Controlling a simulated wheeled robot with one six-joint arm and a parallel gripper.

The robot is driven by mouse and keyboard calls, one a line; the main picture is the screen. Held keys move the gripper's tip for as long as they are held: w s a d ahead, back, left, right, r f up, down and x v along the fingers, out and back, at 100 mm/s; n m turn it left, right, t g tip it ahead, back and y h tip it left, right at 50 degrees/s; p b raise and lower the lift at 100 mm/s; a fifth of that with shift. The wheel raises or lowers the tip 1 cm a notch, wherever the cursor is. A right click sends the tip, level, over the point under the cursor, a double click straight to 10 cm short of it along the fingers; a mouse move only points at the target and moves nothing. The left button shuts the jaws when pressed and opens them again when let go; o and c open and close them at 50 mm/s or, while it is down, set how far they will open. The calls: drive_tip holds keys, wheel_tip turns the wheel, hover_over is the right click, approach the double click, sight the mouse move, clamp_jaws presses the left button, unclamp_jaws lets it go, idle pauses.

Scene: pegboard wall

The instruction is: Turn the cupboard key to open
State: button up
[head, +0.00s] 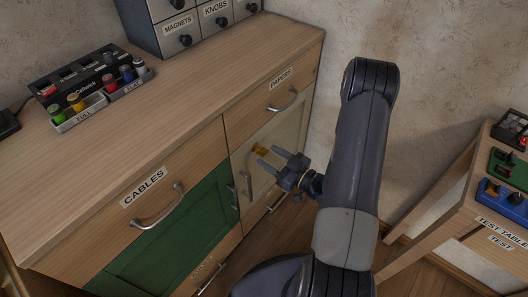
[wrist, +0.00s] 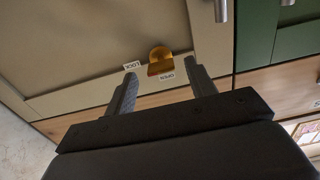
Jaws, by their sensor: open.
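The green door (head: 175,235), the CABLES drawer (head: 130,215) and the PAPERS drawer (head: 275,95) are on the same cabinet. A test table (head: 470,190) stands at the right. Open floor lies between them.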

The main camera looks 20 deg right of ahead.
sight(264, 152)
drive_tip(key=shift+x, duration=1.65)
drive_tip(key=c, duration=1)
